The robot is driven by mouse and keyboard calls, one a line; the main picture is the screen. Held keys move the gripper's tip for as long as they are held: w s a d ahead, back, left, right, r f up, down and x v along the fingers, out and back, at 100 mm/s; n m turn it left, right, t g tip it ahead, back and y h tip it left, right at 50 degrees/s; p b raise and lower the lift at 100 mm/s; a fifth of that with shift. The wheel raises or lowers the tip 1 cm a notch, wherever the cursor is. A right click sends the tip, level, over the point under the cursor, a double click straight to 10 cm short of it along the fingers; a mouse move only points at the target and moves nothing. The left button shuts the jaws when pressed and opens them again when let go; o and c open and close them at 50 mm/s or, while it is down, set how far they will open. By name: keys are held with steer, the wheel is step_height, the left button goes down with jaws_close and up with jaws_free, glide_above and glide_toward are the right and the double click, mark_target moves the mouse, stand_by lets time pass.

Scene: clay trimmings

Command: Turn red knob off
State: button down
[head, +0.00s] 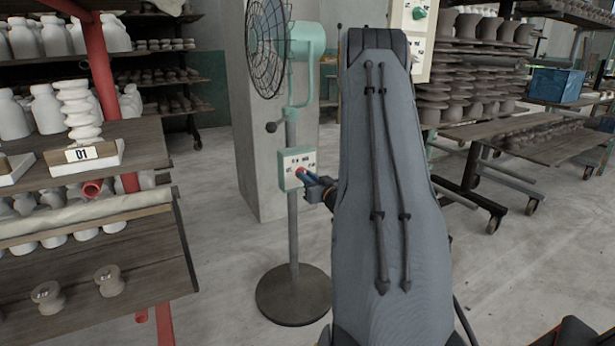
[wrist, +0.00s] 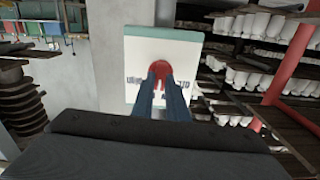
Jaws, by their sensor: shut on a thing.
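The red knob (head: 301,172) sits on the front of a small pale control box (head: 288,181) with a green edge, fixed to the pole of a standing fan. In the wrist view the red knob (wrist: 160,69) is in the middle of the box face (wrist: 141,45), with dark printed marks around it. My gripper (head: 308,178) reaches the box from the right. Its blue fingers are shut on the red knob, and their tips (wrist: 160,78) cover its lower sides. The knob's pointer direction is hard to make out, and the printed labels are too small to read.
The green fan (head: 305,40) rises above the box on a round dark base (head: 293,295). A concrete pillar (head: 255,150) stands close behind. Shelves of white pottery with a red post (head: 100,75) are at left. A green knob (head: 419,13) is on another panel at top.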

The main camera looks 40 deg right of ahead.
steer(key=n, duration=1.4)
steer(key=shift+a+f, duration=0.2)
steer(key=shift+a, duration=0.1)
stand_by(0.4)
steer(key=c, duration=1.7)
jaws_free()
steer(key=shift+w, duration=0.1)
steer(key=shift+c, duration=0.2)
steer(key=v, duration=0.7)
steer(key=shift+s+p, duration=0.4)
steer(key=shift+p, duration=0.05)
